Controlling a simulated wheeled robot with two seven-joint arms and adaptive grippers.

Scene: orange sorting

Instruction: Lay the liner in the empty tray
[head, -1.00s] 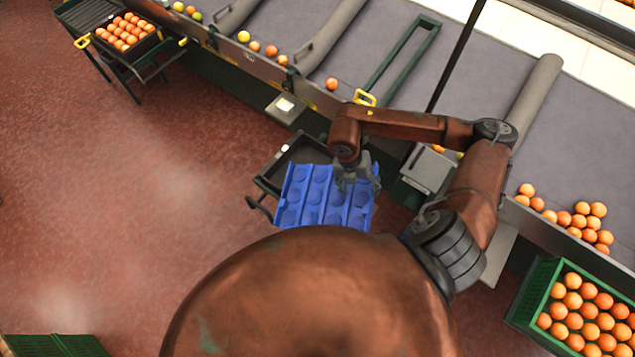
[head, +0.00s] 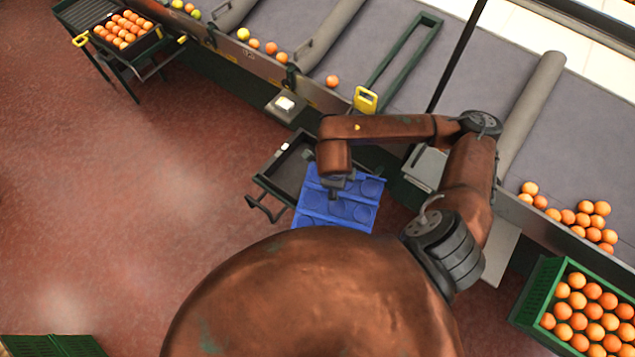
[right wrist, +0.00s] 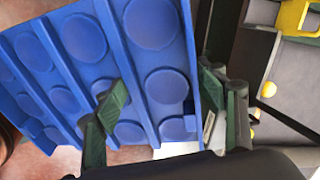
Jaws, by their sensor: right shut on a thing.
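The blue liner (head: 352,209), a sheet with rows of round hollows, is held up and covers the near right part of the black tray (head: 288,172) in the head view. The visible part of that tray is empty. My right gripper (head: 336,187) is shut on the liner. In the right wrist view the liner (right wrist: 150,75) fills the left and middle, tilted, with one finger of my right gripper (right wrist: 165,112) across its hollowed face and the other past its right edge. I cannot tell whether the liner touches the tray. My left gripper is not in view.
A grey conveyor (head: 400,75) with a green frame (head: 408,60) runs behind the tray. A tray of oranges (head: 126,32) stands on a rack at the far left. A green crate of oranges (head: 540,290) is at the lower right.

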